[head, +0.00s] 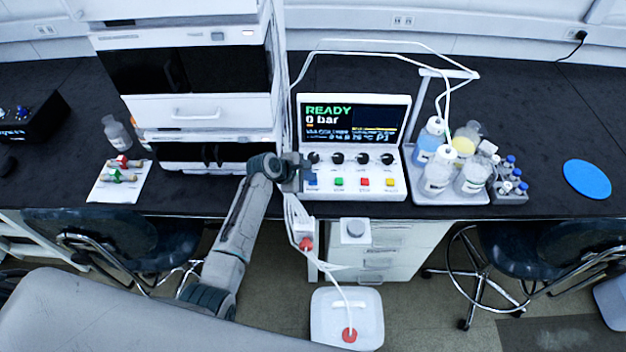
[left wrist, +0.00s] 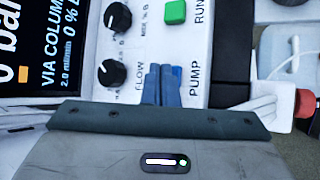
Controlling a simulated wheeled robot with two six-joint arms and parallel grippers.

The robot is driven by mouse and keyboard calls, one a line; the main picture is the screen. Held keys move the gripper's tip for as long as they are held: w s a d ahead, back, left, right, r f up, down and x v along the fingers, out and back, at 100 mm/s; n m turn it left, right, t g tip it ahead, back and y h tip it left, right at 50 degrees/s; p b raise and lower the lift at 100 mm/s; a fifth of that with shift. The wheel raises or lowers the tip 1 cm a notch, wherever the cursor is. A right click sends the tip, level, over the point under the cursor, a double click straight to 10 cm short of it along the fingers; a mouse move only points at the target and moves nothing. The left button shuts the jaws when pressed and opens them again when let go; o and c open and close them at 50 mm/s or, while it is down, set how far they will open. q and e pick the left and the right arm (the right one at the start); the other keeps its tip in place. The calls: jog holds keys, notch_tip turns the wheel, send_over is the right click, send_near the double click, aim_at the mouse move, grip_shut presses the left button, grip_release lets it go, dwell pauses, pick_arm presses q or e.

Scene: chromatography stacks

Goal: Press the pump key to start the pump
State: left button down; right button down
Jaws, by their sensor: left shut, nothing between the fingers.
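The pump controller (head: 398,184) is a white console on the black bench, its screen (head: 352,122) reading READY and 0 bar. The blue pump key (head: 312,182) is leftmost in its key row, beside green, red and yellow keys. In the left wrist view a small bit of the blue key (left wrist: 177,71) shows above the PUMP label. My left gripper (head: 303,178) is shut and empty at the console's left front. Its fingertips (left wrist: 160,70) cover most of the blue key; I cannot tell whether they touch it. My right gripper is not in view.
Black knobs (head: 337,158) sit just behind the keys. A tall white instrument stack (head: 190,110) stands to the left. A tray of bottles (head: 450,197) and a vial rack (head: 511,197) stand to the right. A white waste can (head: 322,322) stands on the floor.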

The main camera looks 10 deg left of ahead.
aim_at(310, 182)
pick_arm(q)
jog(key=shift+f, duration=0.3)
dwell(0.5)
jog(key=shift+r+p, duration=0.95)
jog(key=shift+p, duration=0.15)
notch_tip(310, 182, up, 3)
jog(key=p, duration=0.3)
notch_tip(310, 182, up, 2)
jog(key=shift+r+p, duration=0.1)
jog(key=shift+p, duration=1.05)
